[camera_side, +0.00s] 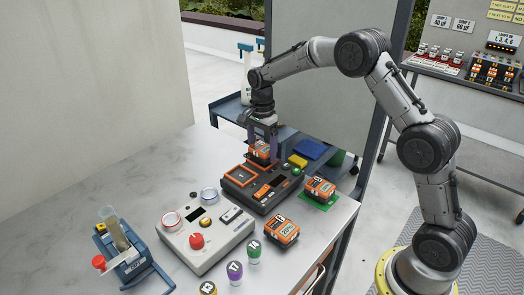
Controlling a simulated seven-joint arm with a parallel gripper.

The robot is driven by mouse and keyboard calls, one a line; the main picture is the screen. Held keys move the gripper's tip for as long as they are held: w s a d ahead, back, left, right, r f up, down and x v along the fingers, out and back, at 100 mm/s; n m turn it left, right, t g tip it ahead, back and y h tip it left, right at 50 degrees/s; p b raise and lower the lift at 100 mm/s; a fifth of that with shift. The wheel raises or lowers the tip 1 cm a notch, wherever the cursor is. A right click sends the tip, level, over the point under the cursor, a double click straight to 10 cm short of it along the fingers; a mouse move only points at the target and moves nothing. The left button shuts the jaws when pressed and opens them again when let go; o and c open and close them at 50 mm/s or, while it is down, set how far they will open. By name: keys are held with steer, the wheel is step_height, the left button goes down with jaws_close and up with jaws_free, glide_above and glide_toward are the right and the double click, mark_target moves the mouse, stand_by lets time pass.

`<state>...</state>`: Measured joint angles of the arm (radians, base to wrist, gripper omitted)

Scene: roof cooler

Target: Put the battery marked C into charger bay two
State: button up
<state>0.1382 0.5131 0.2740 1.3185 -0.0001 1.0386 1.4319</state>
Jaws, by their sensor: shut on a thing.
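My gripper (262,142) points down over the far end of the dark charger (234,192). It is shut on an orange and black battery (261,155), one purple-grey finger on each side. The battery is at or just above the charger's far edge; I cannot tell if it touches. The charger has orange-framed bays, a dark display and small buttons. A second battery (320,187) lies on a green mat (317,204) to the right. A third battery (282,232) lies on the table in front. The marking letters and bay numbers are too small to read.
A light grey control box (217,243) with a red knob stands left of the charger. A blue device (127,262) is at the front left. Several coloured capped pots (235,271) stand at the front. Yellow (297,161) and blue (309,149) blocks are behind. The table's left is clear.

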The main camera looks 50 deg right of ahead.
steer(key=shift+f, duration=0.25)
steer(key=shift+f, duration=0.15)
steer(key=o, duration=1.5)
steer(key=shift+f, duration=0.1)
